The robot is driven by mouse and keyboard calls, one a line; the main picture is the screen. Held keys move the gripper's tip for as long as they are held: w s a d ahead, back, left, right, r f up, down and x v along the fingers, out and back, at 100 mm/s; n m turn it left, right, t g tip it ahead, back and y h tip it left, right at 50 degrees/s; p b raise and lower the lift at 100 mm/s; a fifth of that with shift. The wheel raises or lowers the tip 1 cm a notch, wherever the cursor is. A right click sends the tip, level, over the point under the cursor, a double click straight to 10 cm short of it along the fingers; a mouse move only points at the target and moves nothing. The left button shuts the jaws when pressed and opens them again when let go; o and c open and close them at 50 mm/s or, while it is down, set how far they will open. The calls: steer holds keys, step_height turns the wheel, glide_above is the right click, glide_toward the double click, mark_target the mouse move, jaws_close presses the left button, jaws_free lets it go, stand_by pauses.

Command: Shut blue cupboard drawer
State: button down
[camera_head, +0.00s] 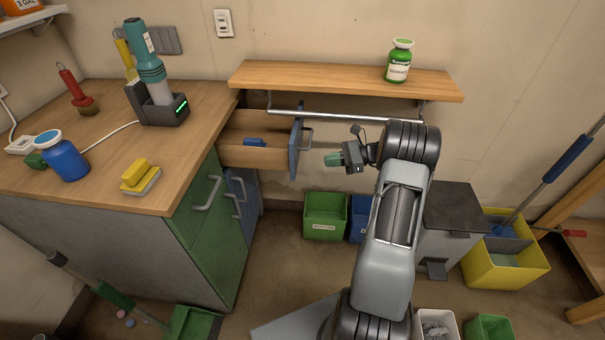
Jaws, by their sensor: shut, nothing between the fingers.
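The blue-fronted cupboard drawer (294,148) stands pulled out to the right from the cupboard, under the wall shelf. Its wooden inside shows, with a small blue object (254,142) lying in it. A metal handle (307,138) sits on the blue front. My gripper (333,160) is just right of that front, at about handle height, pointing left toward it. Its greenish fingertips are together with nothing between them. A small gap seems to lie between the fingertips and the front; whether they touch is hard to tell.
The wall shelf (300,77) with its metal rail (340,116) hangs above the drawer and my gripper. The wooden counter (100,185) is at left. A green bin (325,222) and a blue bin (359,214) stand on the floor below.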

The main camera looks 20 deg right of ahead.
steer(key=d+f+m+t+y+b, duration=0.1)
steer(key=d+f+m+t, duration=0.2)
steer(key=d+f, duration=0.2)
steer(key=b+x, duration=0.1)
steer(key=x, duration=1.2)
steer(key=shift+w+a, duration=0.2)
steer(key=shift+w, duration=0.3)
